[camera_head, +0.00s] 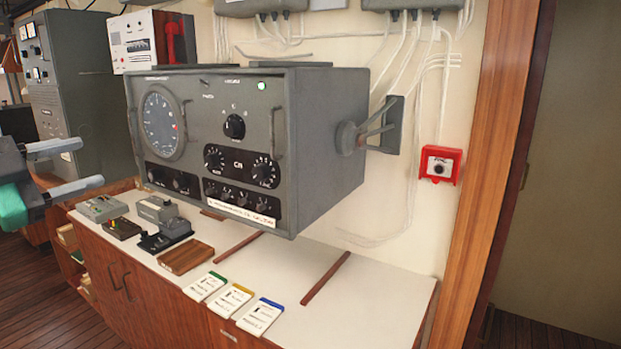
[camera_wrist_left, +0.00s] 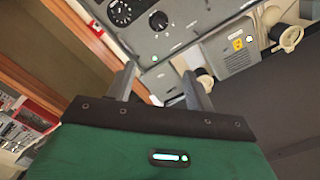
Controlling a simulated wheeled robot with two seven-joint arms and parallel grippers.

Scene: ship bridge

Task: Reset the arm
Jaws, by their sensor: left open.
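My left gripper (camera_head: 72,168) is at the left edge of the head view, with two grey fingers apart and nothing between them. It is in the air, left of the large grey radio unit (camera_head: 300,150). In the left wrist view the two fingers (camera_wrist_left: 160,88) also stand apart and empty, above the green gripper body (camera_wrist_left: 165,155). The grey panel with knobs (camera_wrist_left: 130,12) shows beyond them. My right gripper is in neither view.
A red wall box (camera_head: 440,165) is at right. A grey cabinet (camera_head: 62,80) stands behind the gripper. The counter's right part is clear.

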